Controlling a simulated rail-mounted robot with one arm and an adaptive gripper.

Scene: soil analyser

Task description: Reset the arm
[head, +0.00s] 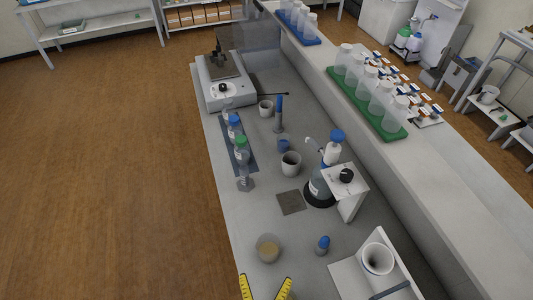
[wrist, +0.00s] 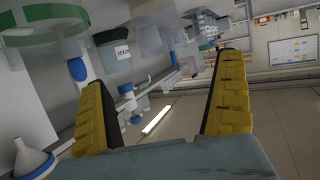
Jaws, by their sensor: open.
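My gripper (head: 266,287) shows at the bottom edge of the head view as two yellow fingertips set apart. In the wrist view the two yellow fingers of my gripper (wrist: 160,75) stand wide apart with nothing held between them. A beaker with brown contents (head: 268,248) stands on the bench just beyond the fingertips in the head view, apart from them. The rest of my arm is out of the head view.
The bench holds a balance (head: 222,80), capped bottles on a dark mat (head: 252,160), a white cup (head: 291,163), a dispenser bottle (head: 322,188) and a funnel (head: 377,258). A raised shelf with a green rack (head: 393,133) runs along the right. Open floor (head: 110,170) lies left.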

